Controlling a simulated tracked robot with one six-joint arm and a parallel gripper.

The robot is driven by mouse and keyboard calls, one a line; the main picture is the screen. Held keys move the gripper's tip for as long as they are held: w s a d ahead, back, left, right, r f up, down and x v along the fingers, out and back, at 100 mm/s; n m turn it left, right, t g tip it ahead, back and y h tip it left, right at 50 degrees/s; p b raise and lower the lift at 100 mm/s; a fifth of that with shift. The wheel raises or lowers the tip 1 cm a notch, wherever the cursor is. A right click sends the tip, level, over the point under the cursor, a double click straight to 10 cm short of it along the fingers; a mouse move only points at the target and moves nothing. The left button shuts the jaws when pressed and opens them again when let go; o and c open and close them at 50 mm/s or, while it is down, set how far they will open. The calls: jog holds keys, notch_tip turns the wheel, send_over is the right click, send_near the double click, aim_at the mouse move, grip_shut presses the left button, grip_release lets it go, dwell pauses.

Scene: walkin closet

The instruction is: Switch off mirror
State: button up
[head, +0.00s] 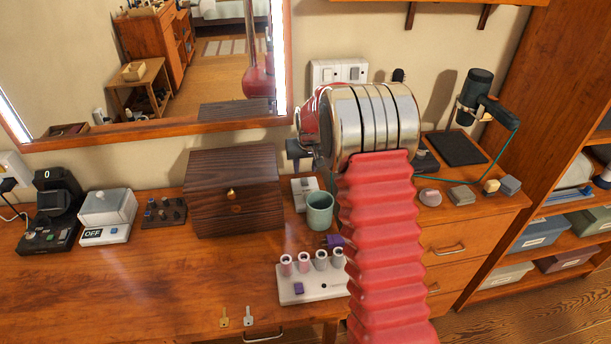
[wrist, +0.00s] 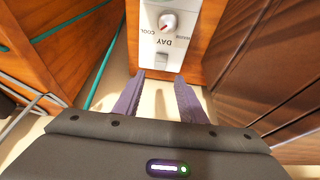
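The mirror (head: 110,70) hangs on the wall at upper left in the head view, with bright lit strips along its side edges. A white control panel (head: 305,188) lies on the desk between a dark wooden box and a green cup, partly hidden by the cup. A matching panel (wrist: 168,45) shows upside down in the wrist view, with a round dial marked COOL, the word DAY and a small rocker switch (wrist: 161,62). My gripper (wrist: 165,76) is open, its two purple fingers apart and empty near the panel's switch end. My arm hides the gripper in the head view.
A dark wooden box (head: 233,195) stands left of the panel, a green cup (head: 320,211) in front. A white block with several cylinders (head: 313,284) lies nearer. A grey device marked OFF (head: 105,220) stands at left. Wall switches (head: 338,73) are beside the mirror.

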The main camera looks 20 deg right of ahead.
aim_at(304, 179)
jog(key=shift+x, duration=3.2)
jog(key=shift+c, duration=0.4)
grip_shut()
